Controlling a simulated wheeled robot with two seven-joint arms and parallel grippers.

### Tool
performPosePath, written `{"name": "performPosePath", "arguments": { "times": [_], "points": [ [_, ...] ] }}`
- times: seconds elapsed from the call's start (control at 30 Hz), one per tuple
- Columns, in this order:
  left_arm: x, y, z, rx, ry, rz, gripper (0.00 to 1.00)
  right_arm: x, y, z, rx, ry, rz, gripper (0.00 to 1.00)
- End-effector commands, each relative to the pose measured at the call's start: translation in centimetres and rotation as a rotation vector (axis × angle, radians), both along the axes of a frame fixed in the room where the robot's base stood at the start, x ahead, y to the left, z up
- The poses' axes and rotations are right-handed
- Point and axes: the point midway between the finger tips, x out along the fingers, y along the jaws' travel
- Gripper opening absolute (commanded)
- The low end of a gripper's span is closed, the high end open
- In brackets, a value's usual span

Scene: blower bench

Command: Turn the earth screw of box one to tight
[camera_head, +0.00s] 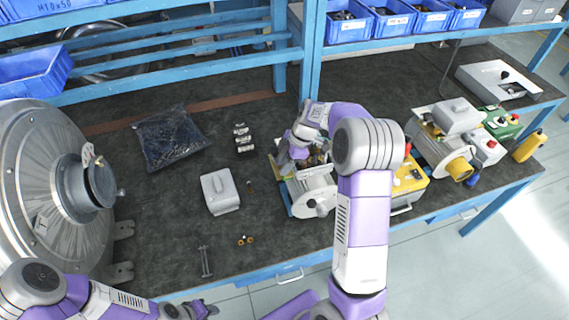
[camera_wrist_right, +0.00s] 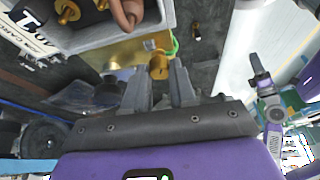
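Box one, an open grey terminal box, sits on a blower motor (camera_head: 312,190) at the bench's middle, mostly hidden by my right arm in the head view. In the right wrist view the grey box wall (camera_wrist_right: 152,14) and brass terminals (camera_wrist_right: 67,12) show at upper left. The brass earth screw (camera_wrist_right: 158,66) stands outside that wall, with a green wire (camera_wrist_right: 175,44) beside it. My right gripper (camera_wrist_right: 160,74) has its fingertips on both sides of the screw head, seemingly touching it. My left gripper (camera_head: 203,309) is low at the bench's front edge, away from the box.
A grey lid (camera_head: 220,191), small brass parts (camera_head: 245,240) and a dark bag of parts (camera_head: 167,138) lie on the bench. A large grey blower (camera_head: 45,200) stands at left. Another motor (camera_head: 440,150) and a yellow box (camera_head: 408,180) stand right. Bench is clear between lid and blower.

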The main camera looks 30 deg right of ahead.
Motion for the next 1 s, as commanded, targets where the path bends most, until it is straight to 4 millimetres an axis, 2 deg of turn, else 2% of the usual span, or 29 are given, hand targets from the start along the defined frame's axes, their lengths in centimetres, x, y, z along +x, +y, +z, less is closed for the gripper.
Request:
{"name": "performPosePath", "arguments": {
  "times": [0.03,0.13,0.17,0.57,1.0],
  "points": [
    [0.0,0.0,0.0,0.000,0.000,0.000,0.39,0.0,0.0,0.0,0.000,0.000,0.000,0.17],
    [0.0,0.0,0.0,0.000,0.000,0.000,0.39,0.0,0.0,0.0,0.000,0.000,0.000,0.02],
    [0.0,0.0,0.0,0.000,0.000,0.000,0.39,0.0,0.0,0.0,0.000,0.000,0.000,0.00],
    [0.0,0.0,-0.9,0.000,0.000,0.000,0.39,-0.1,0.0,-0.1,0.000,-0.001,-0.072,0.00],
    [0.0,0.0,-3.5,0.000,0.000,0.000,0.39,-0.3,0.2,-0.1,0.000,-0.004,-0.429,0.00]
  ]
}}
